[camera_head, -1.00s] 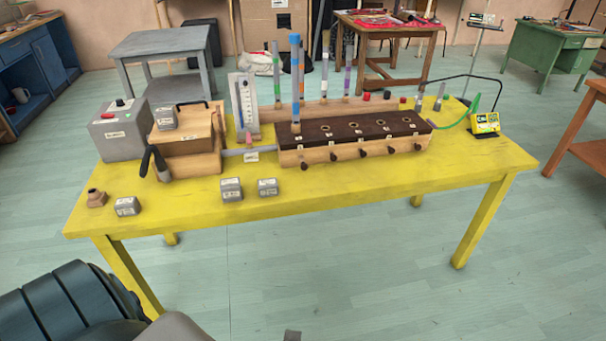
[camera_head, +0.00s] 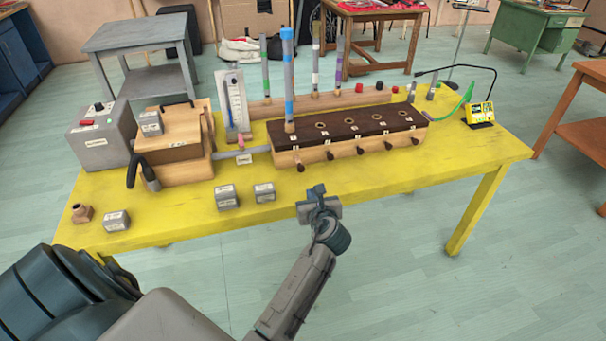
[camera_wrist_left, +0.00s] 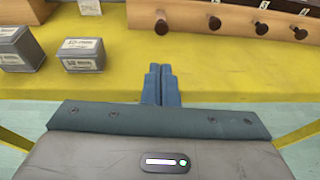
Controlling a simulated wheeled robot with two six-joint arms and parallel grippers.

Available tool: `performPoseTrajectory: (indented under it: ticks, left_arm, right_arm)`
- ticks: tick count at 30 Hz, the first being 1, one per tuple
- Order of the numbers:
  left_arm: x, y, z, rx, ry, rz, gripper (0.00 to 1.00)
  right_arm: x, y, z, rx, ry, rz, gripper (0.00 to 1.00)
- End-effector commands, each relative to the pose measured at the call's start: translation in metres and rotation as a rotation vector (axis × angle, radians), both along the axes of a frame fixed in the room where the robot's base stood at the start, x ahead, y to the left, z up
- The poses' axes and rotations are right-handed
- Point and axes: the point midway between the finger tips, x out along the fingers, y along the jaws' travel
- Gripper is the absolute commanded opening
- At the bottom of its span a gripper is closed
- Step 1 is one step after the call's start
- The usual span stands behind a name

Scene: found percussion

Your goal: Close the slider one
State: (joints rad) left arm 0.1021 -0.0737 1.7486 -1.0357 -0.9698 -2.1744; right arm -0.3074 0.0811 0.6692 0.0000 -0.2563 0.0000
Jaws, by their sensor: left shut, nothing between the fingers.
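A wooden box with a dark brown top (camera_head: 345,122) stands on the yellow table, with a row of several dark slider knobs along its front. The leftmost knob (camera_head: 300,167) seems to stick out further than the others; it also shows in the left wrist view (camera_wrist_left: 162,26). I cannot read which knob is numbered one. My left gripper (camera_head: 317,190) is shut and empty at the table's front edge, in front of and below the leftmost knob. In the left wrist view its fingertips (camera_wrist_left: 160,69) point toward that knob, apart from it. My right gripper is not in view.
Grey labelled blocks (camera_head: 227,196) (camera_head: 264,192) stand left of the gripper on the yellow table (camera_head: 400,183). A blue-banded pipe (camera_head: 289,90) stands upright on the box's left end. A wooden bellows (camera_head: 180,150) is further left. The table's front right is clear.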

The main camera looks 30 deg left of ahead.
Motion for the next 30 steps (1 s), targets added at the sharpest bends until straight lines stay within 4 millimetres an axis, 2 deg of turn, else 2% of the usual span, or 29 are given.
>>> performPoseTrajectory:
  ticks: [10,15,21,30]
  left_arm:
    - [0.051,0.052,-0.021,0.001,0.000,0.000,0.00]
    - [0.068,0.070,-0.021,-0.002,-0.002,0.000,0.00]
    - [0.077,0.079,-0.023,-0.002,0.000,-0.001,0.00]
    - [0.078,0.080,-0.023,-0.002,-0.001,-0.001,0.00]
  right_arm:
    - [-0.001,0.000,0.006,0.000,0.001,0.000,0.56]
    - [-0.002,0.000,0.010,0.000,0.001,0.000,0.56]
    - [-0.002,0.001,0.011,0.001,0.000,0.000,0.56]
    - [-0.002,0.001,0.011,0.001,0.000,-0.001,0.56]
